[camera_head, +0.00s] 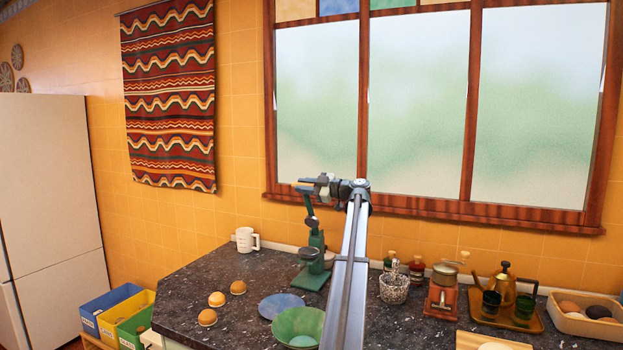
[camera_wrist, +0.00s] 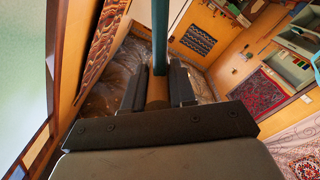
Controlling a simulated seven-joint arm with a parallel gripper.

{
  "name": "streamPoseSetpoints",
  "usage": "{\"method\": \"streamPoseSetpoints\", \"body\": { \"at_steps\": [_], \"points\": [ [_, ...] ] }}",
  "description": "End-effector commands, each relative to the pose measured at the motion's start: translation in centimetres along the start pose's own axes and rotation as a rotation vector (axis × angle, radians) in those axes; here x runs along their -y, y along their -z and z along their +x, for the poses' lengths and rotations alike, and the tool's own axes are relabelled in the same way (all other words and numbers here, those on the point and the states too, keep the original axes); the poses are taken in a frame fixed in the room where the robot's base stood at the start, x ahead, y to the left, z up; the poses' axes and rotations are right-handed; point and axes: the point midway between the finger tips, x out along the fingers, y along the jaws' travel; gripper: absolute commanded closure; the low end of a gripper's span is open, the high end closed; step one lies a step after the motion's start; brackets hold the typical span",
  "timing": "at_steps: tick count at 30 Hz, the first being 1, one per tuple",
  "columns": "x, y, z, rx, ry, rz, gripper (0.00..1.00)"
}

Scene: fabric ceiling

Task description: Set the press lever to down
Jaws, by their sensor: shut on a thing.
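The green press (camera_head: 315,262) stands on the dark counter, left of my arm in the head view. Its lever (camera_head: 309,208) rises from the press, pointing up. My gripper (camera_head: 308,187) is at the lever's upper end. In the wrist view the lever shows as a teal rod (camera_wrist: 160,38) with a brown grip (camera_wrist: 157,92). The fingers of my gripper (camera_wrist: 159,86) are on both sides of this grip and shut on it. In the head view my gripper hides the lever's top end.
A white mug (camera_head: 246,240) stands left of the press. Several orange-brown round items (camera_head: 217,299), a blue plate (camera_head: 279,305) and a green bowl (camera_head: 297,324) lie in front. A wire-like pot (camera_head: 394,288) and a red grinder (camera_head: 441,293) stand right. The window (camera_head: 420,110) is behind.

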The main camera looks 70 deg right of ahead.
Motion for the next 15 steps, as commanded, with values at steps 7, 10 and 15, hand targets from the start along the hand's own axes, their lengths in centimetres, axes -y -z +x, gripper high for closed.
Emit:
{"method": "streamPoseSetpoints", "body": {
  "at_steps": [7, 10, 15],
  "points": [
    [6.6, 0.7, -0.2, 0.0, 0.001, -0.234, 1.0],
    [8.9, 0.4, -0.2, 0.0, 0.001, -0.232, 1.0],
    [12.8, -0.5, -0.1, 0.001, 0.001, -0.229, 1.0]
  ]
}}
